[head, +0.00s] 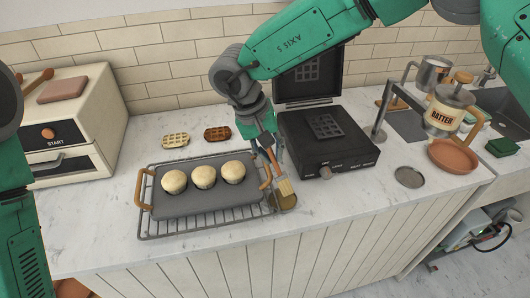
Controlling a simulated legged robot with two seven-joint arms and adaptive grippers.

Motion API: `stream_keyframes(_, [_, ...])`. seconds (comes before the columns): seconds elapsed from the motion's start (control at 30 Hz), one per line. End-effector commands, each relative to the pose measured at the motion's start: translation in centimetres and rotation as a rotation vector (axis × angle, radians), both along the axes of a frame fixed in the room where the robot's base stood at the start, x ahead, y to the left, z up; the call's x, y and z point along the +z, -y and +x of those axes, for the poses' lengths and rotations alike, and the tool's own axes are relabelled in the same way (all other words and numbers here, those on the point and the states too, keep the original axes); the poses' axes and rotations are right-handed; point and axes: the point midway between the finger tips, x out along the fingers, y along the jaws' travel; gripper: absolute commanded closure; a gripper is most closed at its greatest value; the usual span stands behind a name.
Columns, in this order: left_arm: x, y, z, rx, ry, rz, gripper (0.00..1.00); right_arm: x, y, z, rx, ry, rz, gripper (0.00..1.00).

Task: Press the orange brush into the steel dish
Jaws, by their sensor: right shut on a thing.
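My right gripper (266,140) reaches in from the upper right and is shut on the orange brush. The orange brush (273,160) points down, its pale bristles (286,188) lowest. The bristles are at a small round dish (288,204) with a golden-brown inside, at the right end of the tray and rack. I cannot tell whether they touch its bottom or whether this dish is steel. A flat grey metal dish (409,177) lies apart on the counter to the right. My left gripper is out of view; only part of the left arm shows at the left edge.
A grey tray (207,212) with orange handles holds three muffins (203,176) on a wire rack (160,232), left of the brush. A black waffle iron (320,150) stands open behind. The batter jug (445,112) hangs over a terracotta bowl (453,157). Bare counter (340,197) lies in front.

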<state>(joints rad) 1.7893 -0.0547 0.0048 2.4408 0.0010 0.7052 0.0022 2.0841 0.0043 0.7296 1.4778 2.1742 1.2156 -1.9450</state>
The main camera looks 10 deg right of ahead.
Motion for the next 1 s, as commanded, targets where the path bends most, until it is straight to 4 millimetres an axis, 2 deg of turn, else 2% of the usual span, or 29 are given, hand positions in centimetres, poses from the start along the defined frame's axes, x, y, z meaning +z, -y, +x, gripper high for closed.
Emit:
stream_keyframes(0.33, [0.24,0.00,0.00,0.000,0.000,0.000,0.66,0.08,-1.05,-0.06,0.002,0.000,-0.009,1.00])
stream_keyframes(0.77, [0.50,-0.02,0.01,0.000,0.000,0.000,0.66,-0.03,-0.07,-0.02,0.001,0.000,0.000,1.00])
stream_keyframes(1.0, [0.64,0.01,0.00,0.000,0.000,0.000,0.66,-0.01,-0.57,-0.05,0.002,-0.001,-0.004,1.00])
